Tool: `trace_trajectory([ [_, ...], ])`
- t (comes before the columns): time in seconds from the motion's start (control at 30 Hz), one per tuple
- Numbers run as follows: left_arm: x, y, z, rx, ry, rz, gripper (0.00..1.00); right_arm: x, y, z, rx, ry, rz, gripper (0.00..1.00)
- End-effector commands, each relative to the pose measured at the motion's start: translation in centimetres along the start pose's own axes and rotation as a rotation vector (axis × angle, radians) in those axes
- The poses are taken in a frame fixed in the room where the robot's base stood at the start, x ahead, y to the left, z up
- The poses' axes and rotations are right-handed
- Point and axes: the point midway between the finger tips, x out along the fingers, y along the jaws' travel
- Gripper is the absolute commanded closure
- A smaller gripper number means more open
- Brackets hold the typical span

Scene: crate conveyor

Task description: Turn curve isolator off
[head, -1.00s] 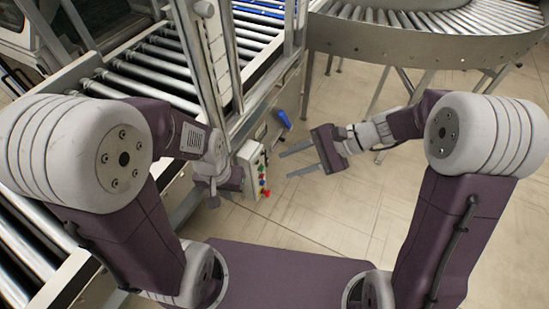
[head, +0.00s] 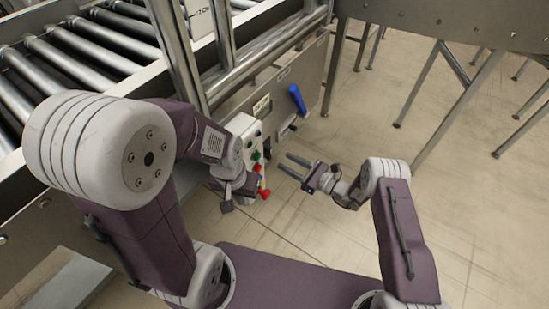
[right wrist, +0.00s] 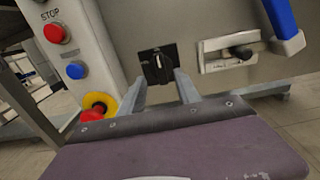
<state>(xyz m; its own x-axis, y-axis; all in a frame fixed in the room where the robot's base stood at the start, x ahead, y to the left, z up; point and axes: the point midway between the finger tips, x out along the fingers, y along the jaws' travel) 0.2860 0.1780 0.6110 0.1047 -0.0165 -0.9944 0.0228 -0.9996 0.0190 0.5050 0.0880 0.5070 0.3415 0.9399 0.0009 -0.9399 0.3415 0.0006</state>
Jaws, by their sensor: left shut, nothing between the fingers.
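A black rotary switch (right wrist: 158,64) with a pale-marked knob is on the grey metal panel in the right wrist view. I cannot read a label saying which isolator it is. My right gripper (right wrist: 160,91) is open and empty, with its two fingers pointing at the panel on either side of the switch. Whether they touch it I cannot tell. In the head view the right gripper (head: 288,168) is low in front of the panel. My left gripper (head: 226,207) is shut and empty, left of the button box.
A white button box (head: 245,128) carries a red STOP button (right wrist: 56,33), a blue button (right wrist: 76,70) and a red emergency stop on yellow (right wrist: 93,113). A blue handle (head: 297,98) and a slide latch (right wrist: 230,54) are right of the switch.

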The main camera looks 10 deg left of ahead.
Motion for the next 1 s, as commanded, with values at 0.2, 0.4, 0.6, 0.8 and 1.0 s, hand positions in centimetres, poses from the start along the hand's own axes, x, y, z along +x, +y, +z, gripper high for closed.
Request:
trace_trajectory([
  [0.2,2.2,0.0,0.2,0.0,-0.001,0.0,1.0,4.5,0.1,-0.4,-0.002,-0.001,0.003,0.61],
  [0.4,2.7,-0.1,0.3,0.0,-0.001,0.0,1.0,6.3,0.0,-0.1,-0.002,0.0,0.001,0.61],
  [0.6,2.6,-0.1,0.3,0.0,-0.001,0.0,1.0,6.5,0.0,0.0,-0.001,0.001,0.0,0.61],
  [0.8,2.6,-0.1,0.3,0.0,-0.001,0.0,1.0,6.4,0.0,0.0,-0.001,0.001,0.0,1.0],
  [1.0,2.6,-0.1,0.3,0.0,-0.001,0.0,1.0,6.4,0.0,0.0,-0.005,0.001,0.0,1.0],
])
